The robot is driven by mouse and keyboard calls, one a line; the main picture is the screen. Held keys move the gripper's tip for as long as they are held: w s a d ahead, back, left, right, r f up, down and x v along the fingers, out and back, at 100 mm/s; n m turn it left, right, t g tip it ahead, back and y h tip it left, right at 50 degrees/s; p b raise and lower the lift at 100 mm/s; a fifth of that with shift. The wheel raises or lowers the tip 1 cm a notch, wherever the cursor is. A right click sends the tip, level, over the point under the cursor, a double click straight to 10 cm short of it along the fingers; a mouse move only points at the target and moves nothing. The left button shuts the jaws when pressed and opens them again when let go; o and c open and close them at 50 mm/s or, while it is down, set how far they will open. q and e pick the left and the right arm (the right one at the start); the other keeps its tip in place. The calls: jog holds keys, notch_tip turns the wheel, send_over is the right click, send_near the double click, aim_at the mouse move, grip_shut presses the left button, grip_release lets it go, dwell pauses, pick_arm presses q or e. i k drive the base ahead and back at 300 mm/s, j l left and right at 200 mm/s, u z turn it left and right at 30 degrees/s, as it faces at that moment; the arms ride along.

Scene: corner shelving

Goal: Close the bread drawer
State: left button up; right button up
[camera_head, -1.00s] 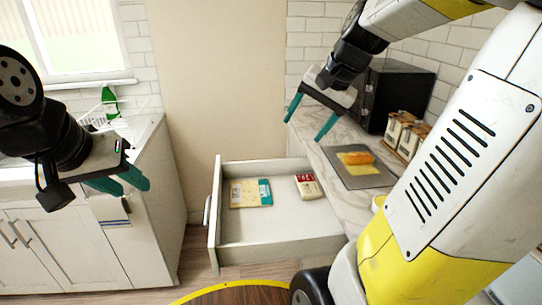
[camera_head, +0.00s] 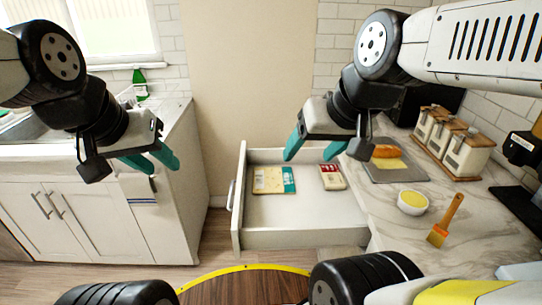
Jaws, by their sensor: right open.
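The drawer (camera_head: 300,239) is pulled out from under the marble counter on the right. Its front panel (camera_head: 239,205) faces left and carries a handle (camera_head: 231,195). Inside lie a yellow and teal packet (camera_head: 272,180) and a red and cream packet (camera_head: 331,177). My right gripper (camera_head: 315,154) is open and empty, with teal fingers pointing down in front of the drawer's far side in the picture. My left gripper (camera_head: 160,166) is at the left, in front of the white cabinet, with its teal fingers apart and nothing between them. It is clear of the drawer front.
On the right counter are a grey board (camera_head: 400,171) with bread (camera_head: 386,151), a small yellow-filled bowl (camera_head: 412,202), a brush (camera_head: 446,222) and several canisters (camera_head: 468,152). A white cabinet (camera_head: 100,225) stands left. Floor (camera_head: 215,240) shows between it and the drawer.

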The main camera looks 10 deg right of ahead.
aim_at(313, 217)
jog(key=i+j+z, duration=0.1)
jog(key=j+z, duration=0.2)
jog(key=j, duration=0.25)
jog(key=j+z, duration=0.35)
jog(key=j, duration=0.25)
jog(key=k+z, duration=0.15)
jog(key=i+j, duration=0.05)
